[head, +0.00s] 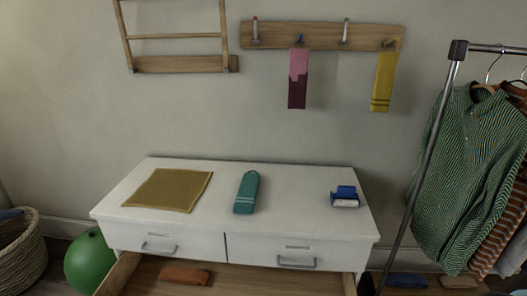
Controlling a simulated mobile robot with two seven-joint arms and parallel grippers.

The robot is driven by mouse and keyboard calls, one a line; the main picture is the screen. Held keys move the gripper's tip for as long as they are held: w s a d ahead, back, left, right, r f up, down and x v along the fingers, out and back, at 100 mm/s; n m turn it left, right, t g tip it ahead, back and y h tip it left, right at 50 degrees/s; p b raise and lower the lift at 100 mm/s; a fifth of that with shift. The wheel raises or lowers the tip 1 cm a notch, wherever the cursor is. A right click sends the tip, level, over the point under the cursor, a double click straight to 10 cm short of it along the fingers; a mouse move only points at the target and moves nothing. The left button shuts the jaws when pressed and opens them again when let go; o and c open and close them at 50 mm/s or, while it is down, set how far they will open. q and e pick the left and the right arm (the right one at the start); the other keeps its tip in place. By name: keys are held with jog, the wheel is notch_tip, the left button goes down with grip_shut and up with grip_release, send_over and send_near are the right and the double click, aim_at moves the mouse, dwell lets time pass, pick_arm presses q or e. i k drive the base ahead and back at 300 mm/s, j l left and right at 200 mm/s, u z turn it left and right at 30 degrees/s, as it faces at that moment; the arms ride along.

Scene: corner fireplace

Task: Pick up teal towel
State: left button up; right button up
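A folded teal towel (246,191) lies on top of the white dresser (290,178), near its middle. It is long and narrow, with pale stripes at its near end. Its far end is rounded. Nothing covers it. Neither of my grippers shows in the head view.
A mustard cloth (168,190) lies flat left of the towel, and a blue item (345,196) sits to the right. An open drawer (240,279) below holds an orange-brown folded cloth (185,275). A metal clothes rack (426,150) stands right. Bare dresser top surrounds the towel.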

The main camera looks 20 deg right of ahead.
aim_at(245, 200)
jog(key=i+j+z, duration=0.1)
jog(key=j, duration=0.25)
jog(key=i+j+z, duration=0.15)
jog(key=i+j, duration=0.15)
jog(key=i+j+z, duration=0.1)
jog(key=j, duration=0.3)
jog(key=i+j+z, duration=0.1)
jog(key=i+j, duration=0.15)
jog(key=j, duration=0.15)
